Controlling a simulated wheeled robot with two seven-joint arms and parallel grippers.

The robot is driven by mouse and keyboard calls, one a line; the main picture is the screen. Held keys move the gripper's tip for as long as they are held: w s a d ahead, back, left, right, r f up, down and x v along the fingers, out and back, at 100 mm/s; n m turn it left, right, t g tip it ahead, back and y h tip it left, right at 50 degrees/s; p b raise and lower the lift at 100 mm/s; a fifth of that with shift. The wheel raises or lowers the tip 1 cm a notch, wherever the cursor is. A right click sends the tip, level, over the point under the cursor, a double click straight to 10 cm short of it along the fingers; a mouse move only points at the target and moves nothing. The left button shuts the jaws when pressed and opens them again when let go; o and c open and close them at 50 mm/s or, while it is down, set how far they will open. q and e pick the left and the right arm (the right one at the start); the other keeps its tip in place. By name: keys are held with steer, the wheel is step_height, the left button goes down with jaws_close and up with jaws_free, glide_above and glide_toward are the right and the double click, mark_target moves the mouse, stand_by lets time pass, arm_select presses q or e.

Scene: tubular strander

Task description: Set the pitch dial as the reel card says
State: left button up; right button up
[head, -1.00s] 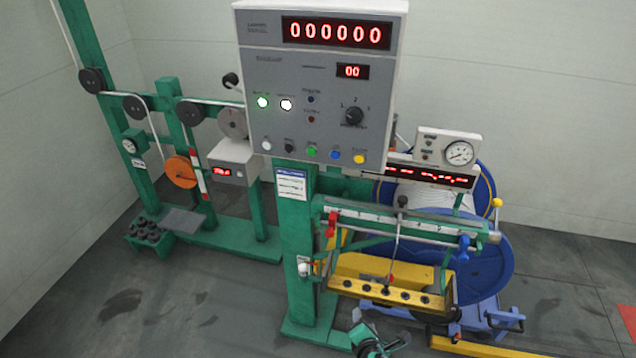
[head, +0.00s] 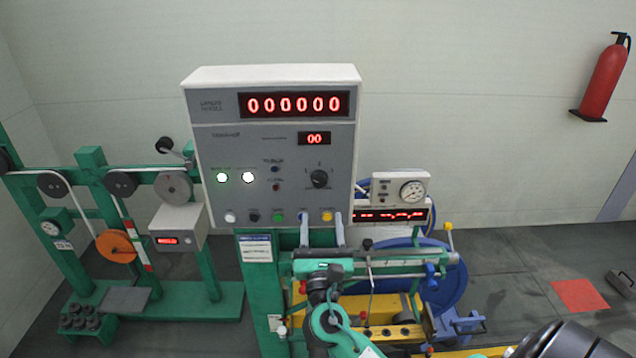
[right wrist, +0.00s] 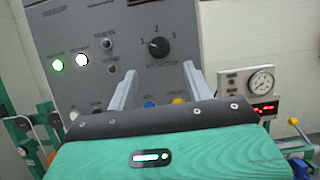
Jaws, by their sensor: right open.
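The dial (head: 319,179), a black rotary knob, is on the right side of the grey control panel (head: 225,150). In the right wrist view the dial (right wrist: 157,47) has marks 1, 2 and 3 around it; I cannot clearly tell which one it points to. My right gripper (head: 322,218) is open and empty at the panel's lower edge, below the dial. In the right wrist view its two fingers (right wrist: 160,72) stand apart below the dial, not touching it. A small white card (head: 255,249) hangs under the panel; its text is too small to read. My left gripper is out of view.
Push buttons (head: 278,217) line the panel's bottom edge near my fingers. A gauge box (head: 400,188) stands right of the panel. The green rail (head: 385,262) and blue reel (head: 450,265) lie below. A fire extinguisher (head: 604,78) hangs far right.

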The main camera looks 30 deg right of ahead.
mark_target(319, 185)
steer(key=p+x, duration=0.3)
steer(key=x, duration=0.5)
steer(key=shift+a, duration=0.1)
steer(key=shift+w+d, duration=0.25)
steer(key=shift+w, duration=0.15)
steer(key=c, duration=1)
